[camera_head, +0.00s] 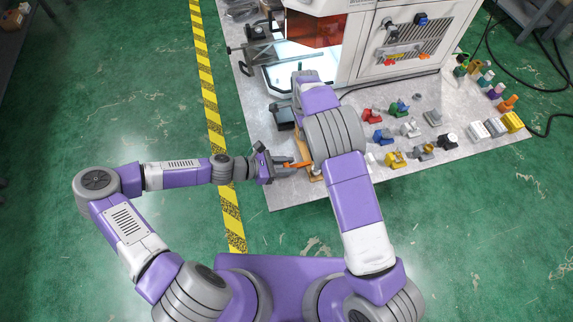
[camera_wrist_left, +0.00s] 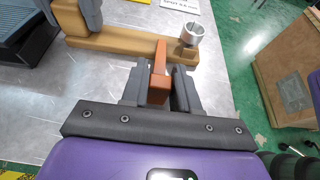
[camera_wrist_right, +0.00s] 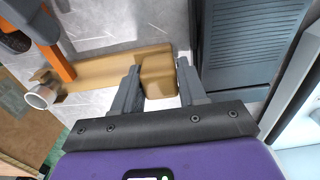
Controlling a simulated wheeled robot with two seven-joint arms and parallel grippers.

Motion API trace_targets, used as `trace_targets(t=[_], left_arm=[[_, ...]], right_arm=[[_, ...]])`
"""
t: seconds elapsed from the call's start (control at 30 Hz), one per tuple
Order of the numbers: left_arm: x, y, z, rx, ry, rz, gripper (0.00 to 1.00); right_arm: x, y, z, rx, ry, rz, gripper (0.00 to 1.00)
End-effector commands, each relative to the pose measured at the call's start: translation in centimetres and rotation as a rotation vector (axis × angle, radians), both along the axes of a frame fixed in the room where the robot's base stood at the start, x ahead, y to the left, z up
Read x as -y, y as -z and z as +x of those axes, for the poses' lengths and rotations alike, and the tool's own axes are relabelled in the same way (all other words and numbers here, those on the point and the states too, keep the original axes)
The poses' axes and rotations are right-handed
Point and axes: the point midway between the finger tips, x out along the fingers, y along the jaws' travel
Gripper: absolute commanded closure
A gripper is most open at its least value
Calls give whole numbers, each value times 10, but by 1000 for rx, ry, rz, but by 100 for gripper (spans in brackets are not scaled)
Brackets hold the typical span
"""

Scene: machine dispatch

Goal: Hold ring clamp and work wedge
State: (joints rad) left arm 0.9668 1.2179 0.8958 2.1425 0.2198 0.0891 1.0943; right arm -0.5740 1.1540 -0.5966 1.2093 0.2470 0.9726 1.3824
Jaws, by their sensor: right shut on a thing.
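A tan fixture base (camera_wrist_left: 125,41) lies on the grey surface, with a metal ring (camera_wrist_left: 191,35) standing near its right end in the left wrist view. An orange wedge (camera_wrist_left: 160,66) sits across the base; it also shows in the head view (camera_head: 298,165). My left gripper (camera_wrist_left: 160,84) has one finger on each side of the wedge's near end; whether they press on it is unclear. My right gripper (camera_wrist_right: 160,78) is shut on the tan end block (camera_wrist_right: 157,72) of the fixture. In the head view my right arm hides that gripper and most of the fixture.
A dark ribbed tray (camera_wrist_right: 245,40) stands close beside the right gripper. A white machine (camera_head: 365,45) stands behind. Several coloured parts (camera_head: 397,158) lie to the right on the grey mat (camera_head: 300,195). Open green floor lies left of the yellow-black tape.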

Motion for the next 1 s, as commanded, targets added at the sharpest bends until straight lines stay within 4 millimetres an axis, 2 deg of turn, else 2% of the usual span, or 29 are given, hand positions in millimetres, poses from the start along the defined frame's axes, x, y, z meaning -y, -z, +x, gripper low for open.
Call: trace_targets(t=[0.07, 0.3, 0.57, 0.8, 0.83, 0.97, 1.0], left_arm=[[0, 0, 0, 0, 0, 0, 100], [1, 0, 0, 0, 0, -1, 100], [27, -1, 8, 1, 2, -2, 100], [27, 0, 9, 1, 0, -1, 100], [27, 0, 9, 1, 0, -1, 70], [27, 0, 9, 0, 0, -1, 50], [27, 0, 9, 0, 0, -1, 49]], right_arm=[[0, 0, 0, 1, 0, 0, 98], [0, 0, 0, 1, 0, 0, 98], [0, 0, 0, 0, 0, 0, 98], [0, 0, 0, 0, 0, 1, 98], [0, 0, 0, 0, 0, 1, 98], [0, 0, 0, 0, 0, 0, 98], [0, 0, 0, 0, 0, 0, 98]])
